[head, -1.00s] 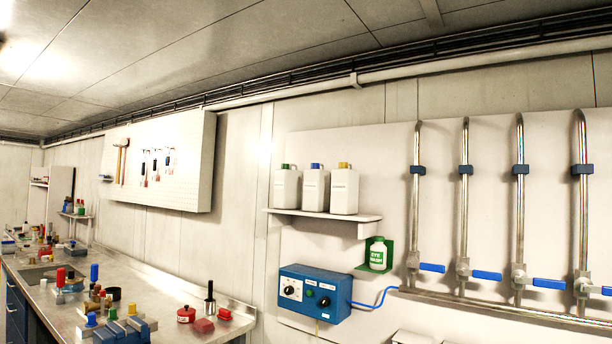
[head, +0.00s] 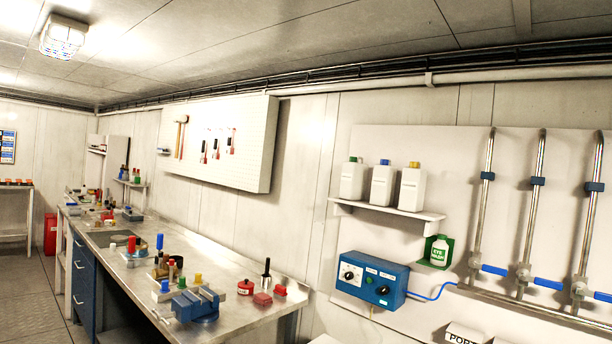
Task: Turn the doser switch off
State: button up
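The doser is a blue box (head: 371,280) on the white wall panel, right of the workbench and below the bottle shelf. The knob's setting is too small to read. A blue hose (head: 432,296) leaves the box's right side. My gripper is not in the head view.
A metal workbench (head: 240,312) with a blue vise (head: 196,303) and several small items runs along the left. A shelf (head: 390,209) with three white bottles juts out above the box. Pipes with blue-handled valves (head: 495,270) stand at the right. Open floor (head: 30,300) shows at far left.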

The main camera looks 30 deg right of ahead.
aim_at(384, 289)
jog(key=u, duration=1.05)
jog(key=i, duration=1.85)
jog(key=z, duration=2.9)
jog(key=i, duration=1.05)
